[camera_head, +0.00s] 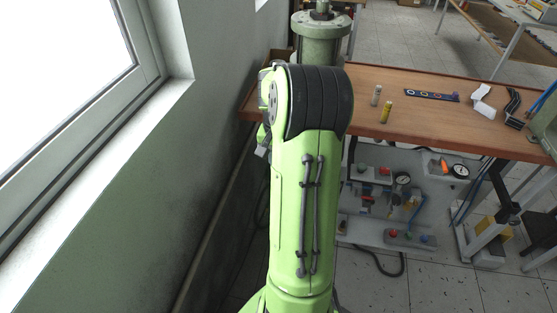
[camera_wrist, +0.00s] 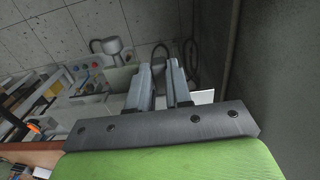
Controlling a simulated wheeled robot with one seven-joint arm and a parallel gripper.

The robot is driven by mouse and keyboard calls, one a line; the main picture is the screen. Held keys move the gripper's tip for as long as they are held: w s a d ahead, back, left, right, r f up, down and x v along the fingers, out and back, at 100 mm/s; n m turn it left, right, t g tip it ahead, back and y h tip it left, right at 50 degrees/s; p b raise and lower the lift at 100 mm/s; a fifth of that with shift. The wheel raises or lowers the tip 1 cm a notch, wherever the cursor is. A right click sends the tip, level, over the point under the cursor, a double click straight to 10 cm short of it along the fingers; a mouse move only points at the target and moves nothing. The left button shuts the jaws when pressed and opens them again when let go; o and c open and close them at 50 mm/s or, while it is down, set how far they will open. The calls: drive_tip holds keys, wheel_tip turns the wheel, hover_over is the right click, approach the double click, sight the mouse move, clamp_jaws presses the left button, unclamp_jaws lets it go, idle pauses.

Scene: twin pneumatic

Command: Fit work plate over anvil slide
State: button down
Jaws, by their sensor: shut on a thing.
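In the wrist view my gripper (camera_wrist: 159,68) has its two grey fingers close together, with only a narrow gap. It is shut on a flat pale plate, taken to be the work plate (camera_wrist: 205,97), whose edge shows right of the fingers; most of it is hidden. A grey-green pneumatic cylinder (camera_head: 319,42) stands upright at the bench's back left, behind my arm. The anvil slide is not visible; the area below the cylinder is hidden by my arm.
The wooden bench (camera_head: 420,115) carries a grey cylinder piece (camera_head: 376,95), a yellow one (camera_head: 385,112) and a dark strip with rings (camera_head: 432,95). Below is a panel with gauges (camera_head: 402,179). The wall and window (camera_head: 70,60) stand close on the left.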

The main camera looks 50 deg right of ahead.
drive_tip(key=shift+f+b, duration=0.55)
drive_tip(key=shift+f, duration=0.2)
idle(0.7)
drive_tip(key=c, duration=1)
unclamp_jaws()
drive_tip(key=shift+o, duration=0.2)
wheel_tip(320, 180, up, 16)
drive_tip(key=p, duration=0.4)
drive_tip(key=shift+f, duration=0.1)
